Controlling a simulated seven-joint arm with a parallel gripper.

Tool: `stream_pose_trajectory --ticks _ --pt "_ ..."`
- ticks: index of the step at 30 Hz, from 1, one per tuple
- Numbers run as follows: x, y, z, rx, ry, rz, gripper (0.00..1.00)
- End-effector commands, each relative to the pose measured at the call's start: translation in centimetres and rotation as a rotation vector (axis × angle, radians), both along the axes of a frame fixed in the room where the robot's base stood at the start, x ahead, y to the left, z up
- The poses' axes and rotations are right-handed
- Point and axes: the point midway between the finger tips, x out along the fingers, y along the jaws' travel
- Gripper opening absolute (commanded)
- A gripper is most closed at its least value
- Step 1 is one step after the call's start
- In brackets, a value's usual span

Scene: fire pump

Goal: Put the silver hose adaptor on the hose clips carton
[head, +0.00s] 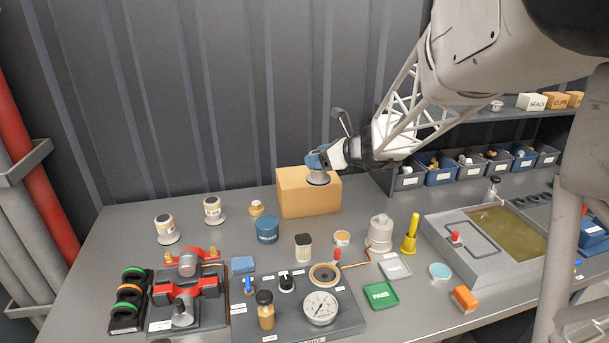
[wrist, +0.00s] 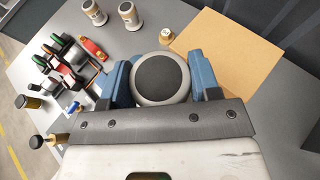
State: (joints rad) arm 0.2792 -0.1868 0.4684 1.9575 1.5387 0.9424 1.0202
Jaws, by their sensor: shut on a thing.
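My gripper (head: 317,161), with blue fingers, is shut on the silver hose adaptor (head: 318,178), a short grey round piece. In the wrist view the adaptor (wrist: 161,78) shows as a grey ring with a dark centre between the two fingers. A plain tan cardboard carton (head: 308,199) stands at the back of the bench; I see no label on it. In the head view the adaptor overlaps the carton's upper front. In the wrist view the carton top (wrist: 235,50) lies beyond the adaptor, to the upper right. I cannot tell whether they touch.
Near the carton stand a blue cap (head: 267,230), a small brass fitting (head: 257,208) and two white-and-tan cylinders (head: 213,210). A small box marked CLIPS (head: 556,100) is on the right shelf. The carton top looks clear.

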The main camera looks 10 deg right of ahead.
Motion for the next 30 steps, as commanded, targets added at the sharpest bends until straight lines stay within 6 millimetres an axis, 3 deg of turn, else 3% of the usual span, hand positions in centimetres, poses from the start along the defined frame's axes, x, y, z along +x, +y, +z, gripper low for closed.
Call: stream_pose_trajectory --ticks 6,20,30 --pt "0.0 0.0 -2.0 0.0 -0.003 0.0 0.23" --pt "0.2 0.0 -2.2 0.0 -0.004 0.0 0.23" --pt "3.2 -0.2 -2.5 -0.001 -0.003 0.001 0.23"
